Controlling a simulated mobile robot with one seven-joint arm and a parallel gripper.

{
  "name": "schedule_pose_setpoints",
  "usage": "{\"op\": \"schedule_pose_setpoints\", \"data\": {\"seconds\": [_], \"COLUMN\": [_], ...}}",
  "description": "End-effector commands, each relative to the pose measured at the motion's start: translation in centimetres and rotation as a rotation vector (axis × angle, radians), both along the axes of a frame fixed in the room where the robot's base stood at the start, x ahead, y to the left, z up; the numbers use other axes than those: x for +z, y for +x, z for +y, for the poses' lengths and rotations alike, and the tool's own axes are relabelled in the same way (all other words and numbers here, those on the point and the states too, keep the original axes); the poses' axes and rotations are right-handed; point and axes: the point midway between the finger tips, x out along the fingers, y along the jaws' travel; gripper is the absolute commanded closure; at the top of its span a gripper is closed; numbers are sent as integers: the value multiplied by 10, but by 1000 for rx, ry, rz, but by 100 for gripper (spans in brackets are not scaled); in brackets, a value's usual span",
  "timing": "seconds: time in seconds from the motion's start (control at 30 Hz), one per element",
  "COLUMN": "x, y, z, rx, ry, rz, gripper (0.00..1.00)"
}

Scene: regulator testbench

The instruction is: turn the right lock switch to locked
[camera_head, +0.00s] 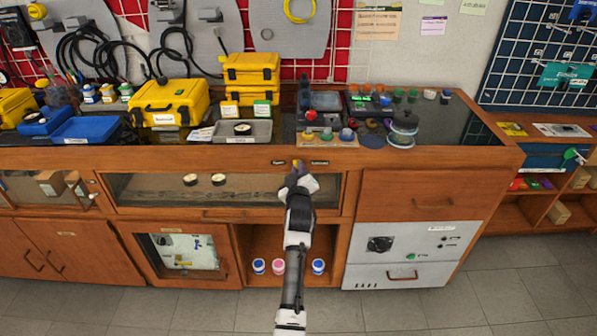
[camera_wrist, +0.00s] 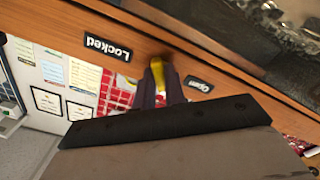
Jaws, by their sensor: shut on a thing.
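The lock switch has a yellow handle (camera_wrist: 157,70), set in the wooden strip above the glass-fronted case. It sits between a dark "Locked" label (camera_wrist: 108,46) and a dark "Open" label (camera_wrist: 199,84). In the head view the labels flank the small yellow handle (camera_head: 297,162), with "Open" (camera_head: 278,162) on the left and "Locked" (camera_head: 320,162) on the right. My gripper (camera_head: 298,172) reaches up to the switch from below. In the wrist view its dark fingers (camera_wrist: 161,84) are shut on the yellow handle, one on each side. They partly hide it, and I cannot tell its exact turn.
The glass-fronted case (camera_head: 150,190) holds two round gauges. Above it, the counter carries a grey tray (camera_head: 240,131), yellow cases (camera_head: 170,103) and a board of coloured knobs (camera_head: 328,137). A wooden drawer (camera_head: 420,195) is to the right. The floor (camera_head: 510,290) in front is clear.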

Motion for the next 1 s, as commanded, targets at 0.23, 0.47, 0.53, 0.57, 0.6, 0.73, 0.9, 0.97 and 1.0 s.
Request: {"op": "schedule_pose_setpoints", "data": {"seconds": [0.23,0.47,0.53,0.57,0.6,0.73,0.9,0.97,1.0], "x": [-2,-1,-2,-2,-2,-2,-2,-1,-1], "y": [0,0,0,0,0,0,0,0,0], "z": [0,1,1,1,2,1,2,2,2], "rx": [0,1,1,1,2,0,1,1,1], "ry": [207,426,493,522,559,684,845,902,940], "rz": [0,-1,0,0,1,1,2,2,2], "gripper": [100,100,100,100,100,100,100,100,100]}}
